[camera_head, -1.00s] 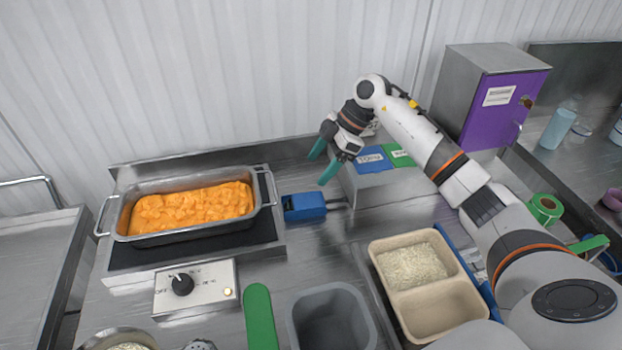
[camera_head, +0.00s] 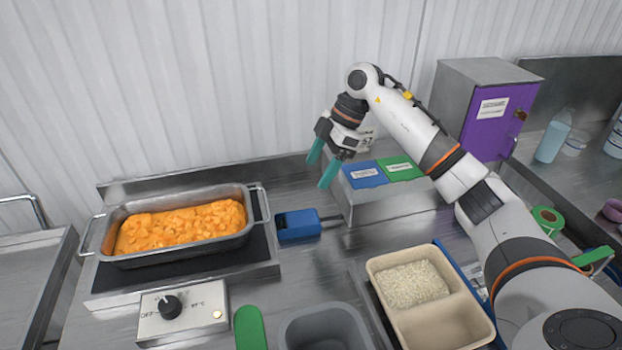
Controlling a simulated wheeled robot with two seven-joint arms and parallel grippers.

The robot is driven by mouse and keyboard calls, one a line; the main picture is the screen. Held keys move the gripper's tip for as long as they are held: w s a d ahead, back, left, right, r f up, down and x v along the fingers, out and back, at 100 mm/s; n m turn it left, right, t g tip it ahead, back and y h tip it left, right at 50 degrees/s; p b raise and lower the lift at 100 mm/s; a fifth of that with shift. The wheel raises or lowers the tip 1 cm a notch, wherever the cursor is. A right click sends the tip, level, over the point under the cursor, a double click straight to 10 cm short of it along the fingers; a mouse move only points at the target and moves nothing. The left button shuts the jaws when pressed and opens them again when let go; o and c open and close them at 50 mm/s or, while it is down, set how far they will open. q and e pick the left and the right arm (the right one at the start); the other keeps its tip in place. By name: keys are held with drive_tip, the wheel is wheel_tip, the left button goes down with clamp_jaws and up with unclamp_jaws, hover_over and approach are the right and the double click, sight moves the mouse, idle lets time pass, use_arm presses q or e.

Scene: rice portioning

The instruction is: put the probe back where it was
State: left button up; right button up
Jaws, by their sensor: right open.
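A blue block-shaped device (camera_head: 298,224) lies on the steel counter, just right of the pan of orange food. A short dark piece sticks out of its right side toward the steel box; I cannot tell whether this is the probe. No separate probe shows clearly. My right gripper (camera_head: 322,166) has teal fingers spread apart with nothing between them. It hangs above and behind the blue device, near the left end of the steel box, apart from both. My left gripper is out of view.
A steel box (camera_head: 400,204) with blue and green labels stands right of the device. The pan (camera_head: 190,250) sits on a heater with a knob panel (camera_head: 183,312). A beige tray (camera_head: 440,320) with rice, a grey tub (camera_head: 325,328) and a green handle (camera_head: 250,329) lie in front.

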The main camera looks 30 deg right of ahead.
sight(302, 218)
drive_tip(key=a+f+h+b, duration=0.1)
drive_tip(key=b, duration=0.1)
drive_tip(key=w+a+f+h+b, duration=0.1)
drive_tip(key=a+h+b, duration=0.1)
drive_tip(key=b, duration=0.1)
drive_tip(key=a+f+g+h+b, duration=0.1)
drive_tip(key=h+b, duration=0.1)
drive_tip(key=shift+w+a+f+m+b, duration=0.2)
drive_tip(key=shift+f+m+b, duration=0.1)
drive_tip(key=shift+m, duration=0.1)
wheel_tip(302, 218, down, 12)
idle(0.4)
drive_tip(key=c, duration=0.9)
drive_tip(key=o, duration=0.9)
